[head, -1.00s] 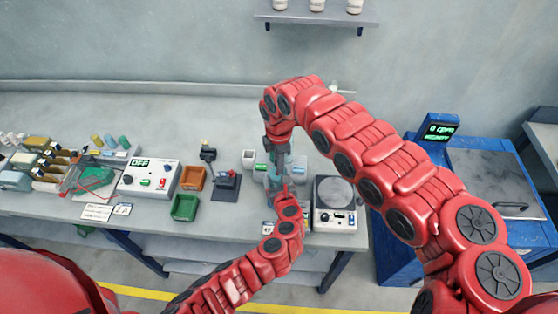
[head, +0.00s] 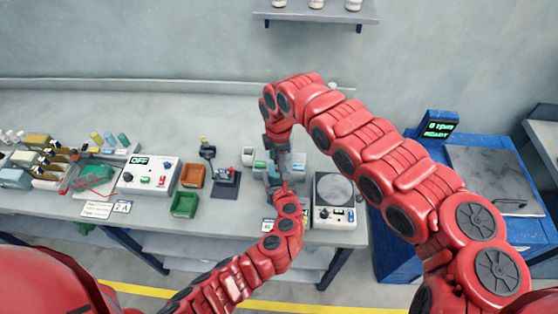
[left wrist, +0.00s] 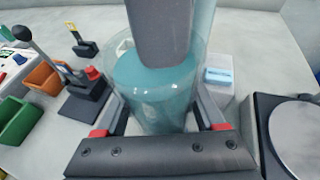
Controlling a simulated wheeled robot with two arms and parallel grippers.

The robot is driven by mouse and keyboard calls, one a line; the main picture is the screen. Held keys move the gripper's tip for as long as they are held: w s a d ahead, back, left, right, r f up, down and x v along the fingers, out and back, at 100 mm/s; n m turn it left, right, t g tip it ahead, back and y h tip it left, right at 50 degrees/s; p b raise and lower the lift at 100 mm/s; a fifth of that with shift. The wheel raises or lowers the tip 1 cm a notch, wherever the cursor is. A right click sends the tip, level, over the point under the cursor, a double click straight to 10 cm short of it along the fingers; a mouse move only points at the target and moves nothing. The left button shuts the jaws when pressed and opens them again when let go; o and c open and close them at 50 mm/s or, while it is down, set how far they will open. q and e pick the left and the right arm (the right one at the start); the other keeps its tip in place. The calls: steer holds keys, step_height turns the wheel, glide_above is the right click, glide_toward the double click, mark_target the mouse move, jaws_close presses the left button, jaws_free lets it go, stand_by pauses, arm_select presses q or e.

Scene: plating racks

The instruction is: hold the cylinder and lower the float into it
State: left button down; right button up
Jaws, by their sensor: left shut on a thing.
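The clear cylinder (left wrist: 150,105) holds teal liquid and stands in the middle of the left wrist view. My left gripper (left wrist: 160,122) is shut on it, one finger on each side. In the head view my left gripper (head: 286,186) is mostly hidden by its own arm and the right gripper. My right gripper (head: 281,158) points down over the cylinder from above. Its grey finger (left wrist: 160,30) covers part of the cylinder's mouth in the left wrist view. I cannot make out the float; the right gripper hides what is between its fingers.
A round-plated scale (head: 334,190) stands close right of the cylinder. A small white container (left wrist: 220,75) is behind it. A black stand (head: 225,180), orange bin (head: 193,175) and green bin (head: 184,205) are to the left. A shelf (head: 315,14) hangs above.

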steer(key=shift+w+r, duration=0.2)
steer(key=shift+r, duration=0.35)
step_height(320, 180, up, 10)
steer(key=shift+a+f, duration=0.1)
steer(key=shift+f, duration=0.05)
arm_select(q)
steer(key=shift+w, duration=0.15)
arm_select(e)
steer(key=shift+s+r, duration=0.15)
steer(key=shift+r, duration=0.45)
arm_select(q)
jaws_free()
